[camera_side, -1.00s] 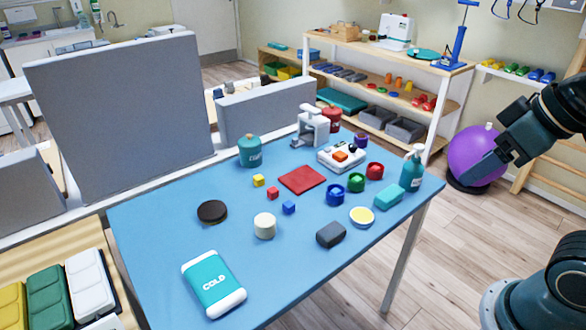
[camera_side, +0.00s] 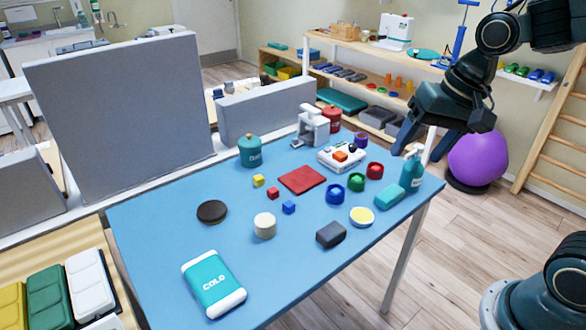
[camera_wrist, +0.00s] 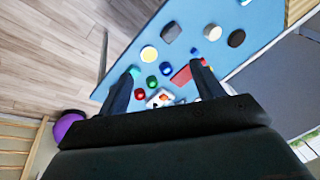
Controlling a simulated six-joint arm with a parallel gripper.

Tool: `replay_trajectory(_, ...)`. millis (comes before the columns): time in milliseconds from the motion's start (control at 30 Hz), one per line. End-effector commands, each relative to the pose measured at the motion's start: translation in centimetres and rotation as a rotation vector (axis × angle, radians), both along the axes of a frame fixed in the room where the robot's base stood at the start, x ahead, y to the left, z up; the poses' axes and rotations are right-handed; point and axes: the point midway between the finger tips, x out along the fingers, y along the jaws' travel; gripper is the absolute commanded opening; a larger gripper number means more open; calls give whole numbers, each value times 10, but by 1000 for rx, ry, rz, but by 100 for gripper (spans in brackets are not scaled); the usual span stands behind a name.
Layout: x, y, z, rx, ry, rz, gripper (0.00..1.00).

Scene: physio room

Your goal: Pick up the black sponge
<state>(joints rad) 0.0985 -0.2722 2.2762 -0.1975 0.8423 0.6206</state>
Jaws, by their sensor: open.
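The black sponge (camera_side: 331,234) is a dark grey block lying flat on the blue table (camera_side: 275,275), near its front edge. It also shows in the wrist view (camera_wrist: 171,31) at the top middle, beyond my fingertips. My gripper (camera_side: 420,152) is open and empty. It hangs above the back right part of the table, near the teal pump bottle, well apart from the sponge. In the wrist view my two fingers (camera_wrist: 164,72) are spread, with several small objects between and beyond them.
A yellow-topped round dish (camera_side: 362,217) and a teal block (camera_side: 388,196) lie right of the sponge. Blue (camera_side: 335,194), green and red cups stand behind it. A cream cylinder (camera_side: 265,226) is to its left. The pump bottle (camera_side: 411,171) stands tall at the right edge.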

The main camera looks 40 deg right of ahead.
Motion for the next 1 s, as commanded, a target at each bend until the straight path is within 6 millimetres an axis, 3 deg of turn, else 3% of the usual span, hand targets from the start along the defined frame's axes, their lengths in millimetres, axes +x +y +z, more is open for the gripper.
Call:
replay_trajectory(600, 95, -7, -78, 261, 283, -530, 66)
replay_trajectory(1000, 135, -15, -145, 386, 474, -858, 66)
